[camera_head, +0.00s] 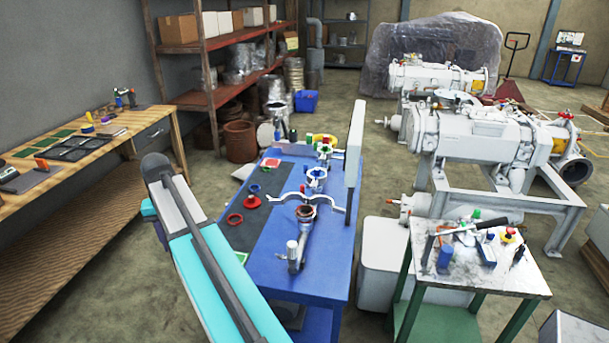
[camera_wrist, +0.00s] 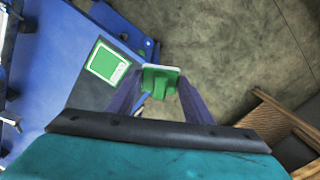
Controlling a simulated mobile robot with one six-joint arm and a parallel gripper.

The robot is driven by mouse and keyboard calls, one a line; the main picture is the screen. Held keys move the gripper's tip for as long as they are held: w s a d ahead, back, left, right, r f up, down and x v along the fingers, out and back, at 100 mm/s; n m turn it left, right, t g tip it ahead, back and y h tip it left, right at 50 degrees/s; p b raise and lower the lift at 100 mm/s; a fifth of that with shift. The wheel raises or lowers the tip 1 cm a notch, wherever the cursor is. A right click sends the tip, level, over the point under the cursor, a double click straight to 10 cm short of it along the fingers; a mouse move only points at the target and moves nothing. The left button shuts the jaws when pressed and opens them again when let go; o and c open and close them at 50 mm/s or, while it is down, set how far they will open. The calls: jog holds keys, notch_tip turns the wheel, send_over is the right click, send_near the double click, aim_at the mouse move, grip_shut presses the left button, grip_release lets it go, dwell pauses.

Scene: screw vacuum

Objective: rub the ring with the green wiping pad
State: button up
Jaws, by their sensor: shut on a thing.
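My gripper (camera_wrist: 161,92) is shut on a green wiping pad (camera_wrist: 160,76) with a pale edge, held between two purple fingers. In the wrist view the pad shows against the floor, just off the blue table's edge. In the head view my arm hides most of the gripper and the pad is not visible. A red ring (camera_head: 235,219) lies flat on the blue table's dark mat. A blue ring (camera_head: 254,188) and a red flanged piece (camera_head: 253,202) lie near it. I cannot tell which ring the task means. The gripper is apart from all of them.
The blue table (camera_head: 325,262) also holds a white clamp (camera_head: 329,205), metal fittings and an upright pale panel (camera_head: 354,145). A green-and-white square (camera_wrist: 107,63) lies on the mat. A wooden bench (camera_head: 60,200) stands left, a cluttered cart (camera_head: 520,282) right.

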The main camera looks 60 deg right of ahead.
jog(key=s+d+r+m+p, duration=0.2)
jog(key=s+d, duration=0.4)
jog(key=d, duration=0.6)
jog(key=s+d+r+m+p, duration=0.2)
jog(key=s+d+r+p, duration=0.2)
jog(key=d, duration=0.9)
jog(key=s+d+r+m+p, duration=0.2)
jog(key=s+d+r+p, duration=0.1)
jog(key=s+d, duration=0.7)
jog(key=d+p, duration=0.1)
jog(key=d, duration=0.2)
jog(key=shift+d, duration=0.25)
jog(key=shift+f, duration=0.15)
